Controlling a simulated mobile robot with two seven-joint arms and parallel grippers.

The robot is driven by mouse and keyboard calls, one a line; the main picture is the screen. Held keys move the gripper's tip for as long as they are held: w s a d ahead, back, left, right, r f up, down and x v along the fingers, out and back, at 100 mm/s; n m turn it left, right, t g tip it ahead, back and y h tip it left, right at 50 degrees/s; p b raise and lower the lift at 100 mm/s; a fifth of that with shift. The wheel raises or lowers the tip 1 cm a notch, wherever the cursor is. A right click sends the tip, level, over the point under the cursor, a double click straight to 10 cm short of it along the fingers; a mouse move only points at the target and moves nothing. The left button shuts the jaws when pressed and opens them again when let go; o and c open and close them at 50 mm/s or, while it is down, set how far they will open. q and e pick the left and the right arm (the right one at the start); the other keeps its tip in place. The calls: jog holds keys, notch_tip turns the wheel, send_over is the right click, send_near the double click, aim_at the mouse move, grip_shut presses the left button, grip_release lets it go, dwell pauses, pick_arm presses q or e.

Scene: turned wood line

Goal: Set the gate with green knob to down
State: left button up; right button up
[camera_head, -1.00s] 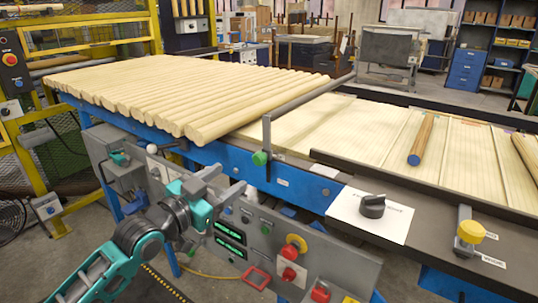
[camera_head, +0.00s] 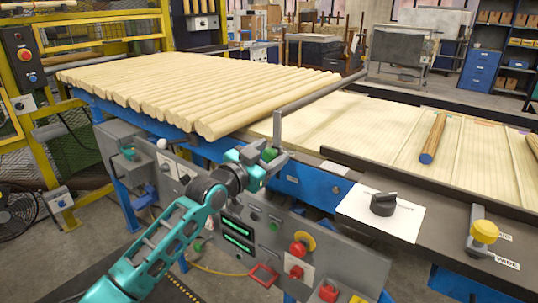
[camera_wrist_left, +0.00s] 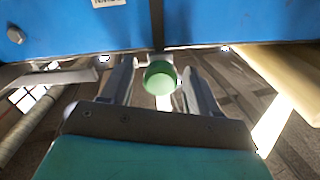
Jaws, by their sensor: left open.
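The gate (camera_head: 318,94) is a grey bar that slants over the table, joined to an upright grey arm at the table's front edge. Its green knob (camera_head: 269,154) sits at the foot of that arm, partly hidden by my gripper. My left gripper (camera_head: 278,163) is open at the knob. In the left wrist view the green knob (camera_wrist_left: 160,77) lies between the two spread fingers of my left gripper (camera_wrist_left: 160,88), with gaps visible on both sides. My right gripper is not in view.
Several wooden rods (camera_head: 190,90) lie side by side left of the gate. A control panel (camera_head: 330,255) with red buttons is below the table edge. A black dial (camera_head: 383,204) and a yellow knob (camera_head: 484,231) are to the right. One blue-ended rod (camera_head: 433,138) lies beyond.

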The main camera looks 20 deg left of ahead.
pick_arm(q)
grip_shut()
dwell(0.5)
